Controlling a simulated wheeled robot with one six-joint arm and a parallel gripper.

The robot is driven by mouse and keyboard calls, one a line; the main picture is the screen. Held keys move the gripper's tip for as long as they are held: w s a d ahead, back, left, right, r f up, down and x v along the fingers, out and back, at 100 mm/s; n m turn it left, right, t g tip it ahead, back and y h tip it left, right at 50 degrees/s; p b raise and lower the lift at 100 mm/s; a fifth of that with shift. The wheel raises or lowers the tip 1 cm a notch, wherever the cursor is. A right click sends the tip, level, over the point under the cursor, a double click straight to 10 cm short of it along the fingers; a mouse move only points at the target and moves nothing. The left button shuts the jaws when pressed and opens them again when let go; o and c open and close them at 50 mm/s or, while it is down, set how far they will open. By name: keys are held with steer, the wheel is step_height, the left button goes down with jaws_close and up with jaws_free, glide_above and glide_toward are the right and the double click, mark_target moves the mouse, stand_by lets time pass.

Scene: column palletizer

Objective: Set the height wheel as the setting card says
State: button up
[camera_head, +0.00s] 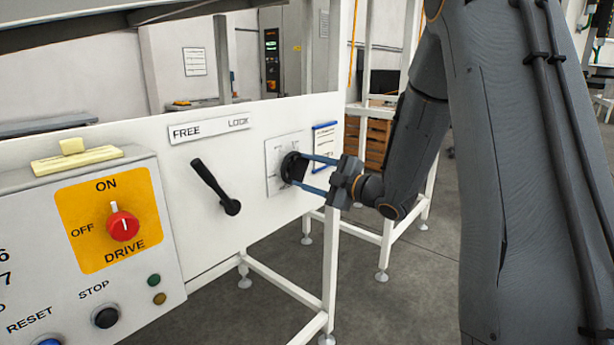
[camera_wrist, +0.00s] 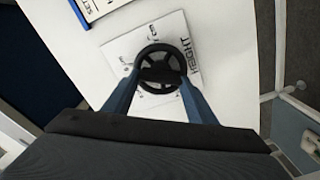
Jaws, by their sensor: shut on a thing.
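The height wheel (camera_wrist: 162,67) is a small black spoked handwheel on a white square plate marked HEIGHT, on the white panel; it also shows in the head view (camera_head: 291,167). My gripper (camera_head: 308,172) is shut on the wheel, with one blue finger on each side of its rim. The plate's scale marks (camera_wrist: 125,60) are too small to read, and the fingers hide part of the plate. The setting card (camera_head: 325,146), blue-edged with small print, hangs right of the wheel; its text is not legible. Only its corner shows in the wrist view (camera_wrist: 95,8).
A black lever (camera_head: 216,187) under a FREE/LOCK label (camera_head: 210,129) points up left, toward FREE. A control box at left carries a red DRIVE knob (camera_head: 123,226) and a black STOP button (camera_head: 105,317). White frame legs (camera_head: 331,270) stand below the panel.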

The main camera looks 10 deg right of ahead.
stand_by(0.4)
steer(key=o, duration=1.1)
steer(key=shift+c, duration=0.2)
steer(key=b+v, duration=0.1)
steer(key=v, duration=0.7)
steer(key=shift+w, duration=0.1)
